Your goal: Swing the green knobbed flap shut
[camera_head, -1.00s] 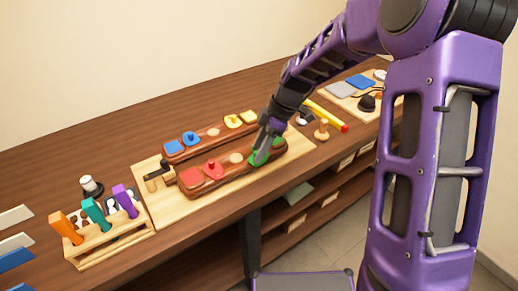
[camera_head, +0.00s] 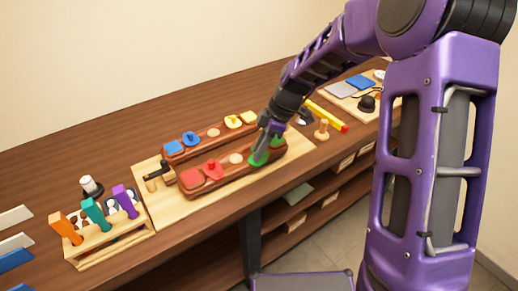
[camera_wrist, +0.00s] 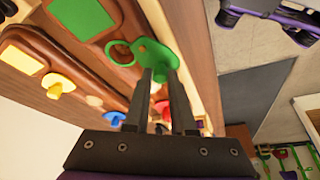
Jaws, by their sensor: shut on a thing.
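The green knobbed flap (camera_head: 256,160) is at the right end of the front brown block (camera_head: 220,181) in the head view. The wrist view shows the flap (camera_wrist: 150,50) as a rounded green plate with its knob between my fingers. My gripper (camera_wrist: 160,76) is shut on the green knob; it also shows in the head view (camera_head: 262,148), coming down from above. A green ring (camera_wrist: 120,53) and a green square patch (camera_wrist: 80,16) lie beside the flap on the block. My fingers partly hide the flap in the head view.
The front block also has a red knobbed flap (camera_head: 213,170). The back block carries blue (camera_head: 190,139) and yellow (camera_head: 234,121) knobbed flaps. A tool rack (camera_head: 105,242) stands at left. A yellow bar (camera_head: 325,115) and a wooden knob (camera_head: 322,131) lie to the right.

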